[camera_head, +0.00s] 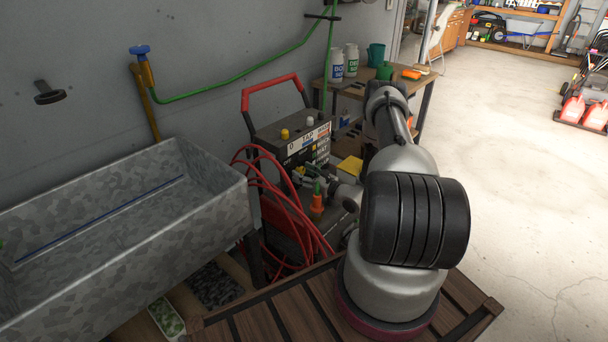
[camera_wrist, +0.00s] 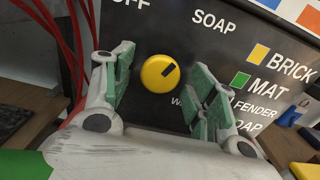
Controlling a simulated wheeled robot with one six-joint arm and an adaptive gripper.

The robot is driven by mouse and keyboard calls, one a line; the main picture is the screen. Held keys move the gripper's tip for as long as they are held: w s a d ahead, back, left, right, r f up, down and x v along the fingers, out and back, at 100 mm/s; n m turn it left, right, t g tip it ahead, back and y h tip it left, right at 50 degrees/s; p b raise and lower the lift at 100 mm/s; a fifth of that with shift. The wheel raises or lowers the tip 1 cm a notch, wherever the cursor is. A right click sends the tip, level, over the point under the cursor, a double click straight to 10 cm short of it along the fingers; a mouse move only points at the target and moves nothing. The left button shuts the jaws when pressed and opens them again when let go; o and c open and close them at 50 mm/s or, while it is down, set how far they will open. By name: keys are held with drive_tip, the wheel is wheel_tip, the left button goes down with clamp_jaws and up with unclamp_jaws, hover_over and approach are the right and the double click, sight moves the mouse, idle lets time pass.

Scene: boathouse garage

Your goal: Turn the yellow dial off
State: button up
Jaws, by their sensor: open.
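The yellow dial (camera_wrist: 159,73) is on the dark front panel of the washer machine (camera_head: 308,143). In the wrist view it is round, with a dark mark on its upper-right part, towards the word SOAP. The word OFF is at the upper left, cut by the frame edge. My gripper (camera_wrist: 168,84) is open, one green-padded finger left of the dial and one to its lower right, with gaps showing on both sides. It also shows in the head view (camera_head: 312,178), in front of the panel. I cannot make out the front dial there.
A yellow knob (camera_head: 284,134) and a pale knob (camera_head: 309,121) sit on the machine's top. Red hose (camera_head: 262,165) loops at its left. A metal trough (camera_head: 120,205) stands left, and a wooden table (camera_head: 425,80) with bottles stands behind. Open floor lies right.

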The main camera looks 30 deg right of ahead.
drive_tip(key=c, duration=1)
drive_tip(key=shift+n, duration=0.8)
drive_tip(key=o, duration=1)
drive_tip(key=v, duration=1.2)
